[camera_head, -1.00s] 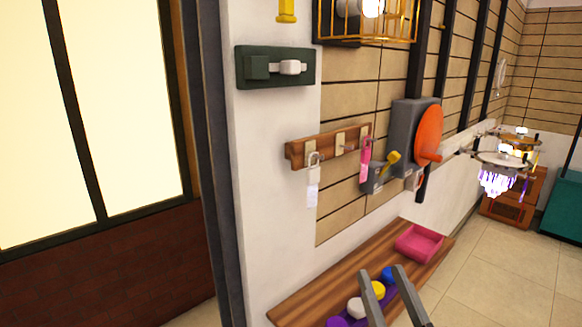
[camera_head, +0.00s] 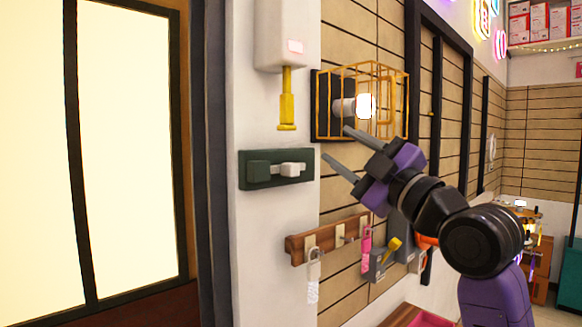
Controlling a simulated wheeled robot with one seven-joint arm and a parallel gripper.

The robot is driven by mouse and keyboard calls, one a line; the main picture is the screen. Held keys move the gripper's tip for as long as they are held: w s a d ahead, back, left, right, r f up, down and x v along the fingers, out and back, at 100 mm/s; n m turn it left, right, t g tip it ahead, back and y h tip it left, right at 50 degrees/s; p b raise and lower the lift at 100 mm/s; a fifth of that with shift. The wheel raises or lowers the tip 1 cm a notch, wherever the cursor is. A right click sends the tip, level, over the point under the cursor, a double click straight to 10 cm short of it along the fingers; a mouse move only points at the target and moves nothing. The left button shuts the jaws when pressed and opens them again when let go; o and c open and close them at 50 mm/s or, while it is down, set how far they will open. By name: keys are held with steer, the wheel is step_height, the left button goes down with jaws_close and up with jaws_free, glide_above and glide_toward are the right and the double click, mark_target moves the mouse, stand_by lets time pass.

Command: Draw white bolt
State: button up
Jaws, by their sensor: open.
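The white bolt (camera_head: 292,169) is a small white knob on a short bar. It sits on a dark green plate (camera_head: 276,180) fixed to the white wall pillar, beside a green block on its left. My gripper (camera_head: 336,147) is open and empty, to the right of the bolt and apart from it. My purple and black arm reaches in from the lower right.
A yellow wire cage (camera_head: 390,100) around a lit lamp is just above my gripper. A yellow handle (camera_head: 287,100) hangs from a white box (camera_head: 287,40) above the plate. Below is a wooden hook rack (camera_head: 300,246) with tags, beside a grey box with a yellow lever (camera_head: 385,252).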

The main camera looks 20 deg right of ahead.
steer(key=w+a+r+n+g+y, duration=0.1)
steer(key=a+r+n+g, duration=0.1)
steer(key=n, duration=0.2)
steer(key=n+g, duration=0.3)
steer(key=n, duration=0.1)
glide_toward(296, 172)
steer(key=x, duration=0.4)
steer(key=shift+w+r+y, duration=0.15)
steer(key=shift+w+y, duration=0.05)
steer(key=shift+y, duration=0.2)
steer(key=p+x, duration=0.2)
steer(key=x, duration=0.5)
steer(key=shift+p, duration=0.35)
jaws_close()
steer(key=shift+d, duration=0.1)
